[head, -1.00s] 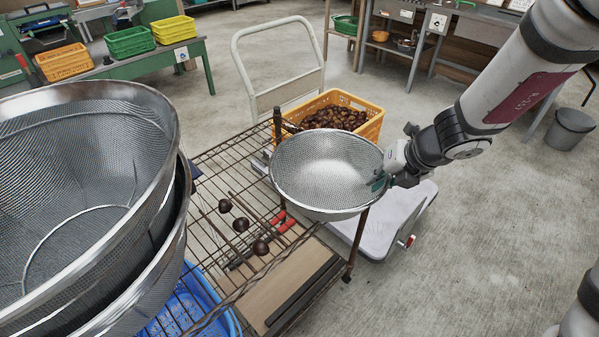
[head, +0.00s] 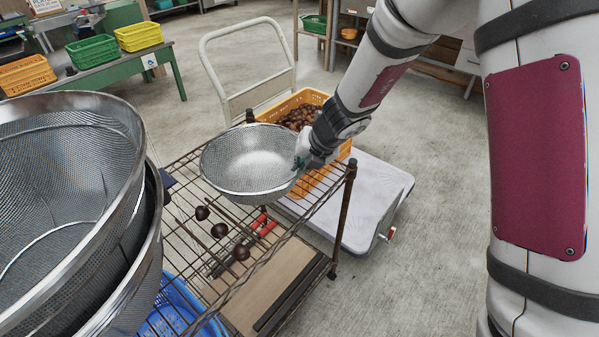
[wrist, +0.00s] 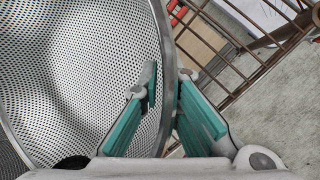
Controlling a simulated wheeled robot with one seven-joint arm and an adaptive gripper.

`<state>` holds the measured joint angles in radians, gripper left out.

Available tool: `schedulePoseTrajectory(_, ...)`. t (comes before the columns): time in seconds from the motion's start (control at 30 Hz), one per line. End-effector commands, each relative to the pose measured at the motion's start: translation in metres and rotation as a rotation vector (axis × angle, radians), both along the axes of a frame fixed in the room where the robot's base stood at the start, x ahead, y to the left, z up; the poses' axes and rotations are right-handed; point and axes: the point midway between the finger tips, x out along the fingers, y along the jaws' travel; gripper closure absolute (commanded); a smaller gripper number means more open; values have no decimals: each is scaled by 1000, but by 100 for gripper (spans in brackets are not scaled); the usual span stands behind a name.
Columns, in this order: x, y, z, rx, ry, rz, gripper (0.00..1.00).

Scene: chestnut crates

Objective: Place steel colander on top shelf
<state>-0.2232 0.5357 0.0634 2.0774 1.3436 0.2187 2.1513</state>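The steel colander (head: 245,160) is a perforated metal bowl, open side up, at the back end of the wire shelf in the head view. My gripper (head: 300,165) is at its right rim. In the wrist view the colander (wrist: 75,70) fills the left side, and its rim passes between the two teal finger pads of my gripper (wrist: 165,105). The fingers are closed around the rim. The top shelf (head: 290,232) is a brown wire rack below the colander. Whether the colander's base touches the wires is hidden.
Large mesh sieves (head: 65,190) stand stacked on the shelf's left part. Several dark ladles or knobs (head: 220,230) lie near the middle, with red-handled tools (head: 262,225) below.

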Motion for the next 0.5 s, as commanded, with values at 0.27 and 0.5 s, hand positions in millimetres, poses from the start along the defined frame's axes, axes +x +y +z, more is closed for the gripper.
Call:
schedulePoseTrajectory(0.27,0,1,-19,1,0,2,100)
schedulePoseTrajectory(0.5,0,1,-19,1,-1,2,100)
